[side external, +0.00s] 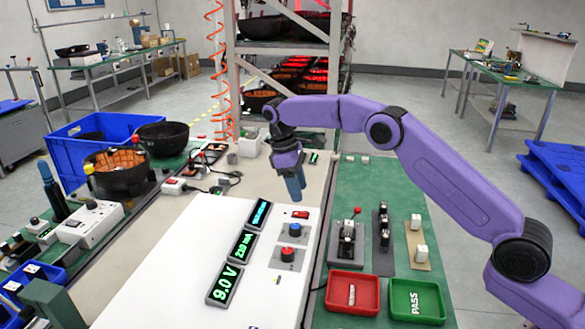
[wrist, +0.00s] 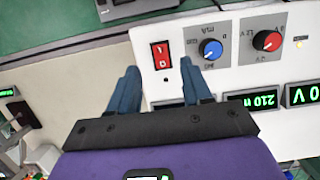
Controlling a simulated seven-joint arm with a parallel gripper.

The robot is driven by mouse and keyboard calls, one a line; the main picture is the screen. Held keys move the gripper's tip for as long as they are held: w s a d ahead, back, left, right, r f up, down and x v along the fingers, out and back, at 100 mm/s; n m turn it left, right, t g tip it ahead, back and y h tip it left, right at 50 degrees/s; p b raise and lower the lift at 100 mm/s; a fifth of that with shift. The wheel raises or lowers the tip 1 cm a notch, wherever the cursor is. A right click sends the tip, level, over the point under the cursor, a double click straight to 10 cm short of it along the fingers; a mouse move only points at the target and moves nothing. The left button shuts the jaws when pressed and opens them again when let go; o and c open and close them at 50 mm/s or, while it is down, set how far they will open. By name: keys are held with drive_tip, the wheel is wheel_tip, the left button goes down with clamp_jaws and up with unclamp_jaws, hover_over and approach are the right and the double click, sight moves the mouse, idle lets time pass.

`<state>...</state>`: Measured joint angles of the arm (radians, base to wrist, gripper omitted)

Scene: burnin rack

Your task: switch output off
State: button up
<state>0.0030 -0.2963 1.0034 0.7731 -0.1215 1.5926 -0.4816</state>
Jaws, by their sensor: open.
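The white power supply (side external: 175,255) has lit displays reading 9.0 V (side external: 223,285) and about 210 mA (side external: 242,246), plus a blue-lit display (side external: 259,214). Its red rocker switch (side external: 300,214) sits at the far end of the panel and also shows in the wrist view (wrist: 162,55), with I and O marks. A blue knob (wrist: 211,49) and a red knob (wrist: 266,41) lie to its right there. My gripper (side external: 295,190) is open and empty, pointing down near the switch. In the wrist view its blue fingers (wrist: 160,88) straddle the area just below the switch; contact is not visible.
A green mat (side external: 375,190) on the right holds a red-handled lever fixture (side external: 347,238), a red tray (side external: 352,293) and a green PASS tray (side external: 417,301). A metal rack (side external: 333,60) stands behind. Cables and dark bowls (side external: 162,138) lie left. The panel around the knobs is otherwise clear.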

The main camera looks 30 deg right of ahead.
drive_tip(key=shift+v, duration=3)
